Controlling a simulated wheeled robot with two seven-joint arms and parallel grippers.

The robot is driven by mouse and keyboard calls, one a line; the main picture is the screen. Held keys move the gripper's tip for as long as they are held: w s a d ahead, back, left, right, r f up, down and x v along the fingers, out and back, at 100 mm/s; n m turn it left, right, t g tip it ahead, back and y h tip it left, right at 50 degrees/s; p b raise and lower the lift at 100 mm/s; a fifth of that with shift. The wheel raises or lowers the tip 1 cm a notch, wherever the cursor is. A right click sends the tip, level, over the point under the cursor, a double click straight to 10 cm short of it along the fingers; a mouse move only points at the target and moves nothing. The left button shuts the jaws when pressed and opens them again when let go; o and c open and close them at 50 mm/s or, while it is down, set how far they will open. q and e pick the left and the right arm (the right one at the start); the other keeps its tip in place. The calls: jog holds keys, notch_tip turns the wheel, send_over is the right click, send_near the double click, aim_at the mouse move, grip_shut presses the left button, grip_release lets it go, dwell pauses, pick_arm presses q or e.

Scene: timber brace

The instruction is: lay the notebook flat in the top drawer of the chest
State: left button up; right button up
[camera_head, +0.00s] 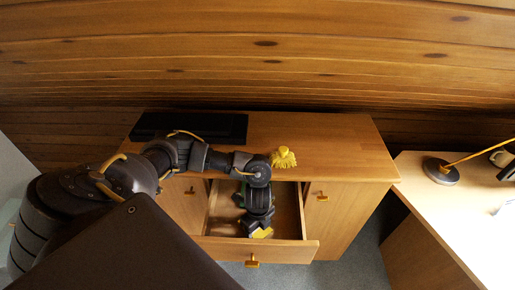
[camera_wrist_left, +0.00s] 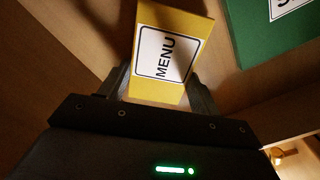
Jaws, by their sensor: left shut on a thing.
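The yellow notebook (camera_wrist_left: 174,20), with a white label reading MENU, is between the fingers of my left gripper (camera_wrist_left: 160,92) in the left wrist view. My left gripper (camera_head: 259,228) is shut on it. In the head view a small yellow part of the notebook (camera_head: 262,233) shows at the fingertips, over the open top drawer (camera_head: 290,247) of the wooden chest (camera_head: 330,150). The drawer is pulled out towards me. I cannot tell whether the notebook touches the drawer floor. My right gripper is not in view.
A green labelled thing (camera_wrist_left: 270,35) lies in the drawer, right of the notebook in the wrist view. A dark flat object (camera_head: 215,127) and a yellow tufted thing (camera_head: 283,157) are on the chest top. A desk (camera_head: 425,200) with a lamp (camera_head: 440,172) stands at right.

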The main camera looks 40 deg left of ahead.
aim_at(258, 229)
pick_arm(q)
jog(key=o, duration=1.1)
jog(key=shift+f, duration=0.1)
notch_tip(258, 229, up, 12)
jog(key=p, duration=0.3)
jog(key=shift+r, duration=0.2)
